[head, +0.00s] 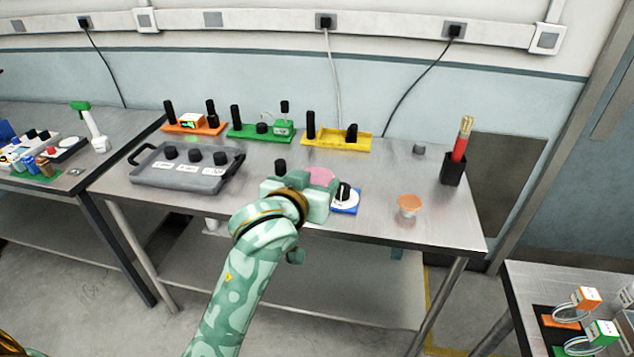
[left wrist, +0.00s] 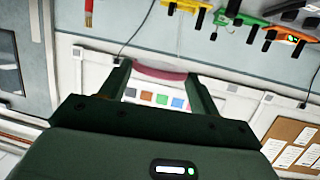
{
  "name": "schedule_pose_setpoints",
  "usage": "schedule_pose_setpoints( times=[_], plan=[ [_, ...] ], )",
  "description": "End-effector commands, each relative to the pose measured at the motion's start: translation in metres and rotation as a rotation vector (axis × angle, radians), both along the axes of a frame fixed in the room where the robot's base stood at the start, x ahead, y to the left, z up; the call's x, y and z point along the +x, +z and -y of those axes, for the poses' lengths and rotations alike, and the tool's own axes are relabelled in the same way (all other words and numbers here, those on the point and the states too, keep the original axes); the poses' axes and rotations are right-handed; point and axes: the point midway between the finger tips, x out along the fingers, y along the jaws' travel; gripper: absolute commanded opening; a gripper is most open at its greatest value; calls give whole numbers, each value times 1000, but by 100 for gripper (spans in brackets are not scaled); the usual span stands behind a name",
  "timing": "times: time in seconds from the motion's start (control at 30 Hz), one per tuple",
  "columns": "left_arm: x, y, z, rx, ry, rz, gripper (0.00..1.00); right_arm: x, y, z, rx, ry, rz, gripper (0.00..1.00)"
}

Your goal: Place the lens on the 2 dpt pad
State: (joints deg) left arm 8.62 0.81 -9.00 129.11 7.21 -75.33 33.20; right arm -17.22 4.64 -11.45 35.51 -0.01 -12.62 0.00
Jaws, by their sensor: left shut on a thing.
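My left gripper (head: 308,190) is in the head view above the front half of the middle table. It is shut on a pink, round-edged piece (head: 321,178), which looks like the lens. In the left wrist view, the pink lens (left wrist: 160,74) shows as a curved edge between the two fingers (left wrist: 160,88). A grey tray (head: 150,178) at the table's left carries three black round pieces, each with a white label (head: 189,170). The label text is too small to read, so I cannot tell which is the 2 dpt pad. My right gripper is not in view.
A blue-based dial (head: 345,199) sits just right of my gripper, and an orange-topped cup (head: 409,204) further right. Orange, green (head: 246,133) and yellow (head: 337,142) modules with upright posts line the back. A black holder (head: 453,170) stands at the right.

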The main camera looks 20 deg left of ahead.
Motion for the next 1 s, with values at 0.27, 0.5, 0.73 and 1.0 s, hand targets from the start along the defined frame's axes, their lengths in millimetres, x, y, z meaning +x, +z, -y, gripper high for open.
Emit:
schedule_pose_setpoints(
  times=[0.27, 0.5, 0.73, 1.0],
  plan=[
    [88, -33, -42, 4, 284, -1, 41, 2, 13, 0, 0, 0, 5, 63],
    [105, -93, -69, 5, 470, -3, 41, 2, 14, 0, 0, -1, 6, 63],
    [104, -97, -74, 0, 525, 2, 41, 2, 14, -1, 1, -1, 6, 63],
    [103, -99, -72, 1, 525, 1, 41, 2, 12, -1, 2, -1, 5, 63]
  ],
)
